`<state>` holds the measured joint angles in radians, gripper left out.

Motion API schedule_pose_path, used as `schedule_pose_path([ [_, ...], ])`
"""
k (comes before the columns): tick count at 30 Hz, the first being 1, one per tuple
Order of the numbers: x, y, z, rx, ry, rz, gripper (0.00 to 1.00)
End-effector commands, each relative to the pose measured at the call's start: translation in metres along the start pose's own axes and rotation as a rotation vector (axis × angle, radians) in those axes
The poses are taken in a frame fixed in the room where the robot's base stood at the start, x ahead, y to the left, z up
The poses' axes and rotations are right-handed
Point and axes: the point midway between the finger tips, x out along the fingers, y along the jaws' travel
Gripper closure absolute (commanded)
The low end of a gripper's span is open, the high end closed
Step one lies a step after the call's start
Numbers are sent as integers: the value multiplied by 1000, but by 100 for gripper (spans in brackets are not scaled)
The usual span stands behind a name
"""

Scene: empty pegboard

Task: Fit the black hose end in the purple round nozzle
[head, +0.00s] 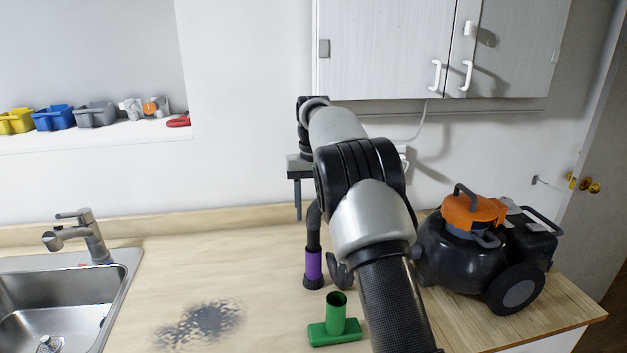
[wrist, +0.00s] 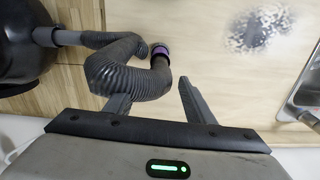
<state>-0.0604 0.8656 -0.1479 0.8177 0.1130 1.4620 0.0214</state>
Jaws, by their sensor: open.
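The purple round nozzle (head: 313,267) stands upright on the counter with a dark bottom rim. The black hose end (head: 313,238) meets its top, and they look in line; how deep it sits I cannot tell. In the wrist view the ribbed black hose (wrist: 118,72) bends from the vacuum toward the purple nozzle (wrist: 160,51). My gripper (head: 298,195) is above the nozzle in the head view, partly hidden by my arm. In the wrist view my gripper (wrist: 153,92) is open, its fingers apart, with the hose near the left finger, not clamped.
A green nozzle (head: 335,325) with a flat base stands at the front. The black and orange vacuum (head: 475,240) stands at the right. A wet, dark stain (head: 203,322) lies on the counter (head: 230,262), left of the nozzles. A sink (head: 60,300) is at the left.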

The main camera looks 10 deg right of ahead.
Motion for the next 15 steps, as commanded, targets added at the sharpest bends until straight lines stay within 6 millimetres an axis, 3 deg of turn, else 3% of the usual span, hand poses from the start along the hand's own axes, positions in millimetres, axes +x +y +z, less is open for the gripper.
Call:
schedule_pose_path([
  [1,-16,0,-1,0,4,0,51],
  [6,-55,0,-1,0,2,0,51],
  [10,-77,0,0,0,0,0,51],
  [15,-89,0,0,0,-1,0,51],
])
